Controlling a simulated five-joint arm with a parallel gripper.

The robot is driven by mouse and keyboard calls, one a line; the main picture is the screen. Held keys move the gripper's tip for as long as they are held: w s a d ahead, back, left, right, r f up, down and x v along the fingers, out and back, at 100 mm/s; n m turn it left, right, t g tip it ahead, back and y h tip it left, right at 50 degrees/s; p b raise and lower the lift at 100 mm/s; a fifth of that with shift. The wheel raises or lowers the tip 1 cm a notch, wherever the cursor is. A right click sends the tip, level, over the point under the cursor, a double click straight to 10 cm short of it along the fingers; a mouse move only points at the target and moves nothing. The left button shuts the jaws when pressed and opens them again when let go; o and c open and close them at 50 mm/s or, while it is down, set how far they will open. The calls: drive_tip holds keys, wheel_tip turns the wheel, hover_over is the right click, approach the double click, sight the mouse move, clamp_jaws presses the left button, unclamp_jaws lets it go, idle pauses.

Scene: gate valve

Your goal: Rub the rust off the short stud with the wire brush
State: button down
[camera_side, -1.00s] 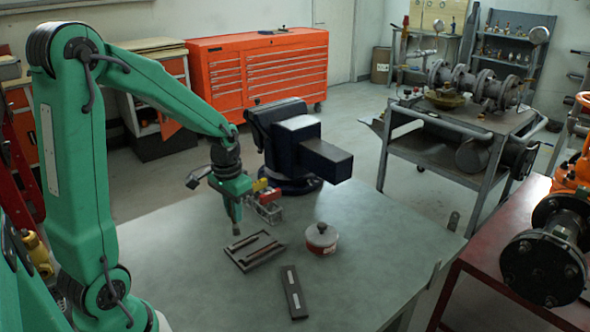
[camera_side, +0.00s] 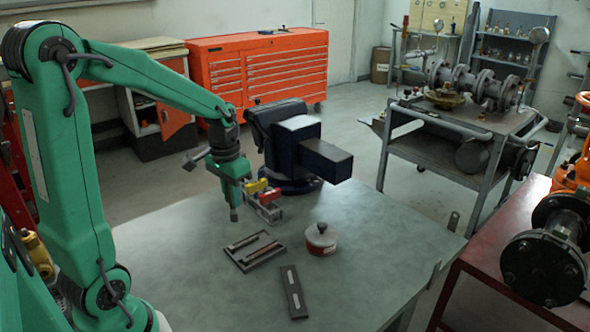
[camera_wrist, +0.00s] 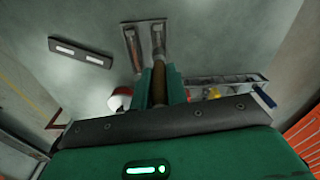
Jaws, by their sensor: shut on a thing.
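My gripper (camera_side: 235,205) is above the table, behind the small tray. In the wrist view its green fingers (camera_wrist: 160,88) are shut on a brown rod-like piece, which looks like the handle of the wire brush (camera_wrist: 158,92). A short dark end (camera_side: 234,215) points down below the gripper in the side view, clear of the tray. I cannot tell which is the short one. The tray also shows in the wrist view (camera_wrist: 145,25).
A red and white tin with a knobbed lid (camera_side: 321,240) stands right of the tray. A dark plate with two pale marks (camera_side: 293,293) lies in front. A rack with yellow and red blocks (camera_side: 265,207) and a large vise (camera_side: 295,145) stand behind. The front right table is clear.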

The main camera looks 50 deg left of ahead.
sight(231, 214)
drive_tip(key=shift+s+f, duration=0.1)
drive_tip(key=shift+s, duration=0.25)
drive_tip(key=shift+f, duration=3)
wheel_tip(231, 214, down, 2)
drive_tip(key=shift+f, duration=0.1)
drive_tip(key=shift+w+f, duration=0.1)
drive_tip(key=shift+w, duration=1.85)
drive_tip(key=shift+s, duration=2)
drive_tip(key=shift+r, duration=4.2)
drive_tip(key=shift+w, duration=0.1)
